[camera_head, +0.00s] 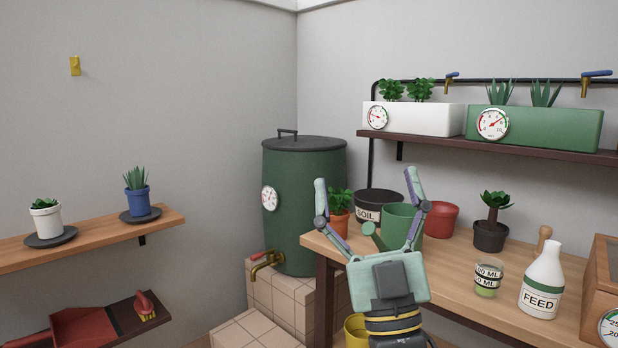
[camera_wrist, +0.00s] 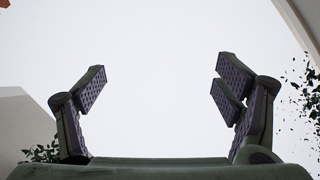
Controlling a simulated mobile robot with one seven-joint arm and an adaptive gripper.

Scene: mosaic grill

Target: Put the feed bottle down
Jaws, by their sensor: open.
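The feed bottle (camera_head: 543,283) is white with a green band and a FEED label. In the head view it stands upright on the wooden bench at the right. My gripper (camera_head: 370,190) is open and empty, with its fingers pointing up, in front of the bench's left part. It is well to the left of the bottle and apart from it. In the wrist view my gripper (camera_wrist: 160,85) shows both fingers spread wide with only a pale surface between them. The bottle is not visible in the wrist view.
A measuring cup (camera_head: 487,279) with green liquid stands left of the bottle, and a wooden box (camera_head: 598,285) stands right of it. Pots and a green watering can (camera_head: 400,222) are behind my gripper. The wooden bench (camera_head: 450,262) has bare surface left of the cup.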

